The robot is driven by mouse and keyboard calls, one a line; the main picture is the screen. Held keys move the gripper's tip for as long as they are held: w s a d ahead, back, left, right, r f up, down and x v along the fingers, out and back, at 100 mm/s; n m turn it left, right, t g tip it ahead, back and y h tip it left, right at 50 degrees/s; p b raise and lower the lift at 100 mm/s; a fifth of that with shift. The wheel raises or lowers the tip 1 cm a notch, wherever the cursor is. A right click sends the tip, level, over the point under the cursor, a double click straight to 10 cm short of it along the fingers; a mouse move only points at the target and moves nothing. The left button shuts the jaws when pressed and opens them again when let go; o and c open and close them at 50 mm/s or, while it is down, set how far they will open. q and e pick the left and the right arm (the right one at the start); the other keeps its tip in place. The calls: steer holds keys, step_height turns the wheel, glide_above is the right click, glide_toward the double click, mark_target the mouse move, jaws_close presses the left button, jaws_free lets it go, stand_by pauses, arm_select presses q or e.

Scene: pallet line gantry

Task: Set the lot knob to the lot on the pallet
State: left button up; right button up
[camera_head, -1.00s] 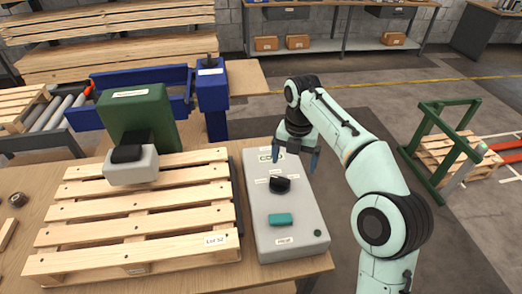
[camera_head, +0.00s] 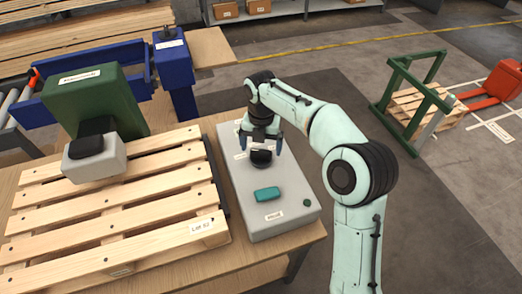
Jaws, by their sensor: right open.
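The black lot knob (camera_head: 261,158) sits on top of the grey control box (camera_head: 240,203), with small white labels around it that are too small to read. The wooden pallet (camera_head: 107,233) lies left of the box and bears a white label (camera_head: 202,226) that reads "Lot 52". My right gripper (camera_head: 260,150) is open, pointing down, with its fingers on either side of the knob or just above it; I cannot tell whether they touch it. The gripper hides the box's display and part of the labels. My left gripper is not in view.
A teal button (camera_head: 267,194) and a small green button (camera_head: 306,203) are on the box, in front of the knob. A green machine with a grey head (camera_head: 95,158) stands over the pallet. A blue post (camera_head: 175,68) stands behind.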

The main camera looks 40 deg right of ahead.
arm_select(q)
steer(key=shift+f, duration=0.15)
arm_select(e)
steer(key=shift+f, duration=0.85)
steer(key=c, duration=1.1)
steer(key=shift+o, duration=0.2)
